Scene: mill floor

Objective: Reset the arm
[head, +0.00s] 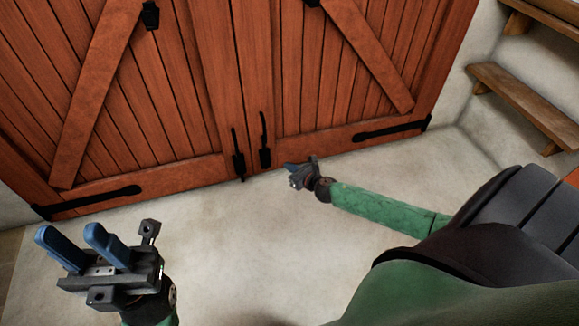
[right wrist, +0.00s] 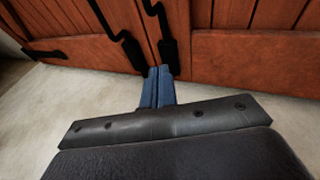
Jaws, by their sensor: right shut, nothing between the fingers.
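My left gripper (head: 72,246) is at the lower left of the head view, with its two blue fingers spread apart and nothing between them. My right gripper (head: 289,167) is near the middle of the head view, at the end of my green arm, in front of the wooden double door (head: 200,90). In the right wrist view its blue fingers (right wrist: 157,87) are together and hold nothing. They point toward the foot of the door, near the black handles (right wrist: 167,45). I cannot tell whether they touch the door.
The pale floor (head: 250,240) is clear in front of the door. Black handles (head: 264,155) sit low at the door's middle seam. Wooden steps (head: 525,105) stand along the pale wall at the right.

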